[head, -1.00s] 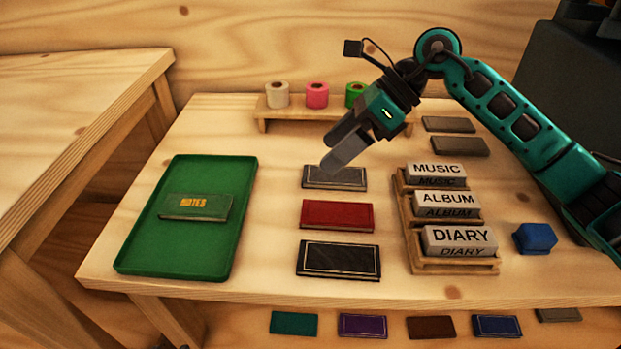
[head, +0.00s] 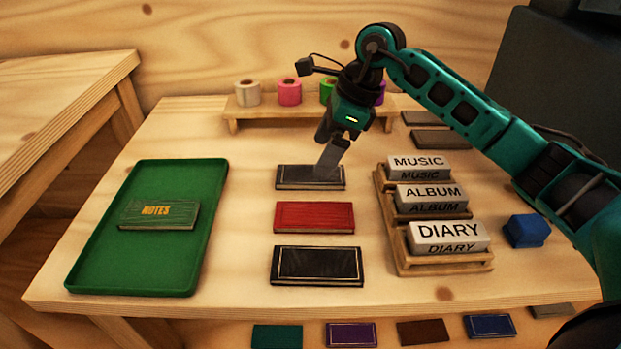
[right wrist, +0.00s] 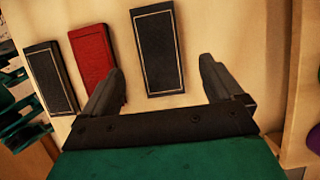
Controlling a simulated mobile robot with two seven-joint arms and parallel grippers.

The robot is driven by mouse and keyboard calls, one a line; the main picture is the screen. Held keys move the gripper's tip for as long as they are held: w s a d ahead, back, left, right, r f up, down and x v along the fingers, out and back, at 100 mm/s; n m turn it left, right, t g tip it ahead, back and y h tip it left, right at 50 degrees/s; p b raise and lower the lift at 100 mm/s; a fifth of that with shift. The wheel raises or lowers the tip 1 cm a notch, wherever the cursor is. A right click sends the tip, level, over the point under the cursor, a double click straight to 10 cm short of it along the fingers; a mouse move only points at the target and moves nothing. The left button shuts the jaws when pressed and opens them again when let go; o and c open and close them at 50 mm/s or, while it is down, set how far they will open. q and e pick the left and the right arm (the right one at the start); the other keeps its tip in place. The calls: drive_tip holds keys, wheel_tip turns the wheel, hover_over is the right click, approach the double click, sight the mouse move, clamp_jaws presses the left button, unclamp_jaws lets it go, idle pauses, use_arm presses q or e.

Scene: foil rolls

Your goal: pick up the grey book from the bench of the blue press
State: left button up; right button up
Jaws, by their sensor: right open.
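A dark grey book (head: 311,178) with a thin pale border lies flat on the light wooden bench (head: 240,290), at the back of a column of three books. It also shows in the right wrist view (right wrist: 158,45), ahead of the fingers. My right gripper (head: 328,165) points down over this book's right part and hides some of it. In the right wrist view its two fingers (right wrist: 160,70) are apart, with nothing between their pads. I cannot tell whether a fingertip touches the book. My left gripper is not in view.
A red book (head: 314,217) and a black book (head: 317,266) lie in front. A wooden rack (head: 440,268) holds labelled blocks on the right. A low shelf (head: 240,113) with tape rolls stands behind.

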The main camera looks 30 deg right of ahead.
sight(311, 174)
drive_tip(key=b+x, duration=0.1)
drive_tip(key=x, duration=0.4)
drive_tip(key=shift+s, duration=0.1)
drive_tip(key=c, duration=1.2)
drive_tip(key=shift+r, duration=0.1)
